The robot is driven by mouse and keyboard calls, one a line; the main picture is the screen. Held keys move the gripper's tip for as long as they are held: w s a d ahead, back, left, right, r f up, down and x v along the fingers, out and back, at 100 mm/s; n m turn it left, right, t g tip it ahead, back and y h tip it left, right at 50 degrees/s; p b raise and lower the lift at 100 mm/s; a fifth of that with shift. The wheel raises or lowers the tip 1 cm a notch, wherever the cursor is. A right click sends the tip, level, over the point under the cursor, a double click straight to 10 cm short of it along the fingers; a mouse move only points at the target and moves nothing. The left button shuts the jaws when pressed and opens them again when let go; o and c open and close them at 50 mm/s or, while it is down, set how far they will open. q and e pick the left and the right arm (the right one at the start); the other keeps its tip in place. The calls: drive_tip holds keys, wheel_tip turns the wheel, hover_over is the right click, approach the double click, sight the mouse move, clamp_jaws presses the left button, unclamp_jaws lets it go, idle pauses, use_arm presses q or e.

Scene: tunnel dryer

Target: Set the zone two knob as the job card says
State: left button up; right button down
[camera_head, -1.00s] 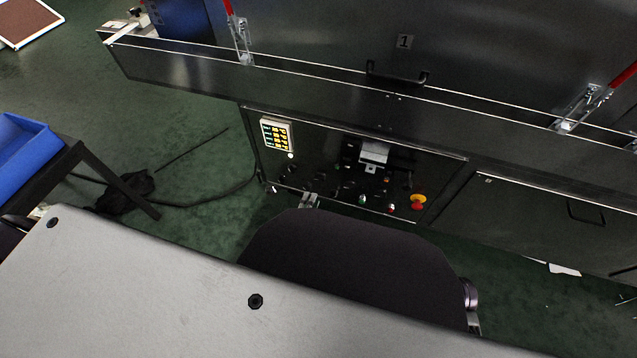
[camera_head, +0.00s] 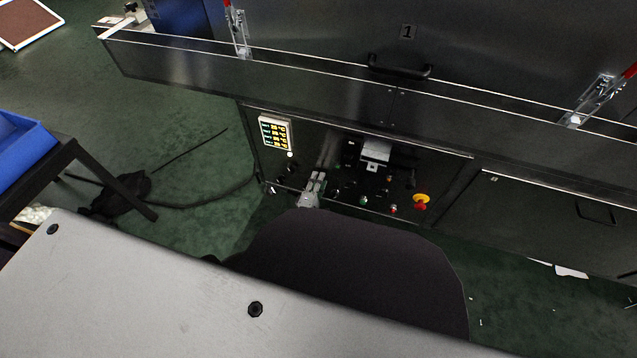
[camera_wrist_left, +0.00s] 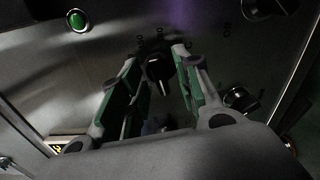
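A black knob (camera_wrist_left: 159,70) with a white pointer line and marks around it shows in the left wrist view. My left gripper (camera_wrist_left: 155,57) is open, its green-padded fingers on either side of this knob. I cannot tell whether they touch it. In the head view my left gripper (camera_head: 315,183) is at the lower part of the dark control panel (camera_head: 325,148), below the lit display block (camera_head: 275,133). Which zone the knob belongs to cannot be read. No readable job card shows. My right gripper is not in view.
Other dark knobs (camera_wrist_left: 240,98) and a green button (camera_wrist_left: 78,20) surround the gripper. A red and yellow emergency stop (camera_head: 421,201) is right on the panel. A long ledge (camera_head: 260,72) juts above the panel. A blue bin (camera_head: 22,150) on a black stand is at left.

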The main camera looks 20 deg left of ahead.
use_arm(q)
drive_tip(key=shift+w, duration=0.1)
drive_tip(key=c, duration=0.7)
drive_tip(key=shift+m, duration=1.3)
clamp_jaws()
drive_tip(key=shift+w+r+m, duration=0.1)
drive_tip(key=shift+r+m, duration=0.05)
drive_tip(key=shift+m, duration=3.15)
drive_tip(key=shift+w+r+m, duration=0.1)
drive_tip(key=shift+m, duration=3.2)
